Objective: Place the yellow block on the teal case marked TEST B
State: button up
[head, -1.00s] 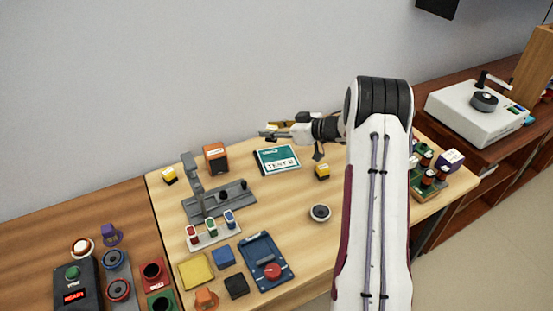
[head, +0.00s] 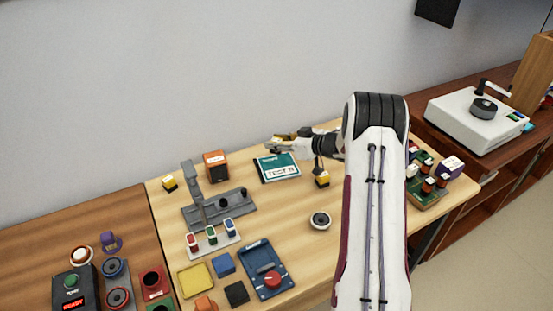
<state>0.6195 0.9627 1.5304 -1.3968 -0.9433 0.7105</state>
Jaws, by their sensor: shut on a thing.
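The teal case marked TEST B (head: 266,173) lies flat on the table, its face and white label up. My gripper (head: 273,146) is at the case's back edge in the picture, apparently above it, and overlaps its top edge. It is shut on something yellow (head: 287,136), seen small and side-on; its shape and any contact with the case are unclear. One yellow block with black and white parts (head: 169,183) stands at the table's back left. A similar yellow block (head: 322,180) stands right of the case, below my wrist.
An orange box (head: 215,166) and a grey stand (head: 192,210) are left of the case. A dark ring-shaped part (head: 320,221) lies in front of it, with bare wood around. A blue tray (head: 265,268) is nearer. A white machine (head: 478,122) stands far right.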

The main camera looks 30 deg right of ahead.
jog(key=shift+f, duration=1.6)
jog(key=shift+f, duration=1.9)
grip_shut()
jog(key=o, duration=1)
grip_release()
